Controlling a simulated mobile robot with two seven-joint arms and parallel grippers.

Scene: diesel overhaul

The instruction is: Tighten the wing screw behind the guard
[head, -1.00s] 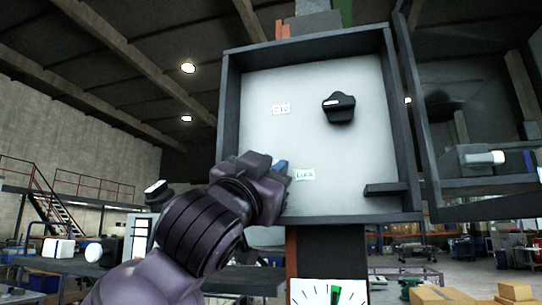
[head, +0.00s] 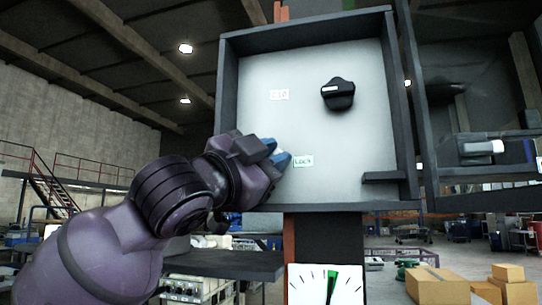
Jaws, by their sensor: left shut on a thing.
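My left gripper (head: 274,153) reaches into the open grey box from the lower left, with its blue fingertips close to the back panel, just left of the small LOCK label (head: 303,160). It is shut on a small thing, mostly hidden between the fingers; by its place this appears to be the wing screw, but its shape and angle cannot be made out. The guard appears to be the dark-framed clear door (head: 465,120), swung open at the right. My right gripper is not in view.
A black knob (head: 338,95) stands out from the box's back panel (head: 310,120) at upper right. A small ledge (head: 388,177) juts in at lower right. The box's side walls surround the arm's reach. A dial (head: 325,285) sits below; cardboard boxes (head: 437,285) stand behind.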

